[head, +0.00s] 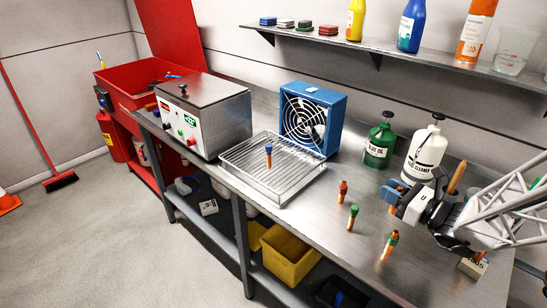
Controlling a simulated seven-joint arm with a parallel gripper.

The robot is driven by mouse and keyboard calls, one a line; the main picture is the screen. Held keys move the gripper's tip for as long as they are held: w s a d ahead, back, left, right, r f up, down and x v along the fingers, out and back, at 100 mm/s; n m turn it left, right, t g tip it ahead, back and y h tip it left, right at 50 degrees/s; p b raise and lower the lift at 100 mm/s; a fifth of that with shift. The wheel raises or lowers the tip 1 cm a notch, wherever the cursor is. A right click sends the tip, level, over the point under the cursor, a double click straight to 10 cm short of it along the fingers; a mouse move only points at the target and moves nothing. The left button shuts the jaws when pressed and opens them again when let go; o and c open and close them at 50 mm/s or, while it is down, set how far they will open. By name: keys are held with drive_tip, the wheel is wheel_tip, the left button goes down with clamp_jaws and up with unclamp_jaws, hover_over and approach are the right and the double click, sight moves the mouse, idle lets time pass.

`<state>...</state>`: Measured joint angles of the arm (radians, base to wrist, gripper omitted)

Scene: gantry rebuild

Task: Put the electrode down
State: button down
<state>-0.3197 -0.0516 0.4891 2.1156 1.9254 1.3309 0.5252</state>
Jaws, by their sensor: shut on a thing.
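My gripper (397,196) is over the right part of the steel bench (320,235), to the right of the standing electrodes. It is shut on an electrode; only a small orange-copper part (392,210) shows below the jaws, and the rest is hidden. A red-topped electrode (342,191) and a green-topped electrode (352,217) stand upright on the bench. Another green-topped electrode (390,243) is nearer the front and looks slightly tilted. A blue-topped electrode (268,156) stands on the wire rack tray (290,190).
A blue fan (312,117) and a grey control box (204,115) stand behind and left of the tray. A green oil bottle (380,146) and white cleaner bottle (427,152) stand at the back. A wall shelf (400,53) overhangs. Bare steel lies between the tray and electrodes.

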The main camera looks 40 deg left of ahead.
drive_tip(key=s+a+g, duration=0.1)
drive_tip(key=s+a, duration=0.1)
drive_tip(key=a, duration=1.3)
drive_tip(key=s+a+n, duration=0.1)
drive_tip(key=s+a, duration=0.1)
drive_tip(key=a, duration=1.3)
drive_tip(key=shift+a+r+g, duration=0.15)
drive_tip(key=shift+r+g, duration=0.2)
drive_tip(key=shift+g, duration=0.05)
drive_tip(key=shift+w, duration=0.1)
drive_tip(key=w+a+f, duration=0.1)
drive_tip(key=w+a, duration=0.9)
drive_tip(key=a, duration=0.2)
drive_tip(key=shift+a+f, duration=0.2)
drive_tip(key=shift+f, duration=0.1)
drive_tip(key=shift+f, duration=1.7)
drive_tip(key=shift+f, duration=0.1)
